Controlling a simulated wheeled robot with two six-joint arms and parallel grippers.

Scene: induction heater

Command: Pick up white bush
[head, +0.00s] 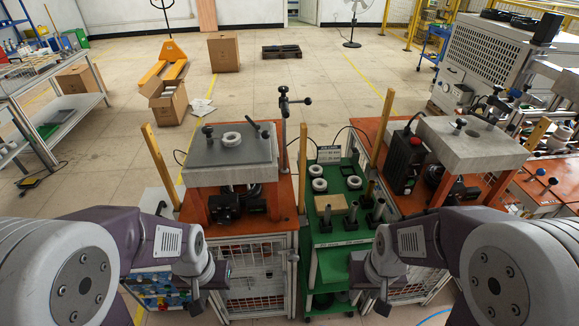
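One white ring-shaped bush (231,140) lies on the grey plate (205,155) of the left machine. More white bushes stand on the green cart (335,228) in the middle: one at the back left (315,171), one just in front of it (319,185) and one to the right (354,182). My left gripper (208,290) hangs low in front of the left machine, well short of the plate. My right gripper (376,300) hangs low by the cart's front right. Both are small and dark, apart from every bush; their finger gaps are not clear.
Metal posts and a wooden block (330,203) stand on the cart's front part. Upright wooden posts (303,168) and a black lever stand (284,125) rise beside the cart. The right machine (470,140) has a thick grey top. Open floor lies behind.

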